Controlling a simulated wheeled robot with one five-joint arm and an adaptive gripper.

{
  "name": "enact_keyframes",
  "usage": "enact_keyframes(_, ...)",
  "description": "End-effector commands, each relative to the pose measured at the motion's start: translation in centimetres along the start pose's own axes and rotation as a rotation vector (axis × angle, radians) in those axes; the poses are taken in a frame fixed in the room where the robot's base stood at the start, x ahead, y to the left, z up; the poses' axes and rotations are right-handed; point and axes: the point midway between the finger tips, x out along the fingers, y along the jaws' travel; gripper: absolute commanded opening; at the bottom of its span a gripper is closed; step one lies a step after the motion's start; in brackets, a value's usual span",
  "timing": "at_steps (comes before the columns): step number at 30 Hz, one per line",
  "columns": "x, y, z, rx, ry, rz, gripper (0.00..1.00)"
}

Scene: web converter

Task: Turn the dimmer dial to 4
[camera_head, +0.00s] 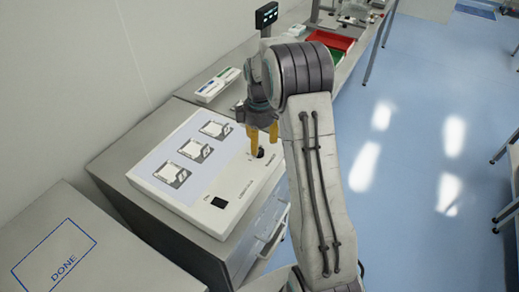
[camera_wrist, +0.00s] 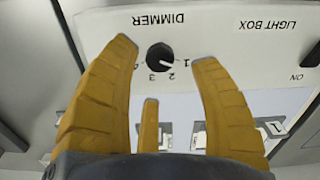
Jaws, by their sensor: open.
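The dimmer dial (camera_wrist: 160,57) is a small round black knob under the DIMMER label on a white light box (camera_wrist: 225,45). The figures 1, 2 and 3 show around it; a 4 cannot be made out. Its pale mark seems to point near 1 or 2, but is too small to read surely. My gripper (camera_wrist: 163,68) is open, its yellow fingers spread on either side of the dial, apparently not touching it. In the head view, my gripper (camera_head: 263,142) is just above the dial (camera_head: 260,153), partly covering it.
The light box (camera_head: 235,188) also has a black switch (camera_head: 218,203) and several white panels. A grey box marked DONE (camera_head: 55,250) stands at the front left. Red (camera_head: 330,39) and green trays lie further back. Blue floor at right is open.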

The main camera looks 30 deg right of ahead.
Motion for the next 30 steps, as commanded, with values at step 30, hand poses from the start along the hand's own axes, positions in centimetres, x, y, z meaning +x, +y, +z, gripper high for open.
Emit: enact_keyframes(30, 4.4, 0.0, 0.0, 0.002, 0.001, 0.001, 0.42)
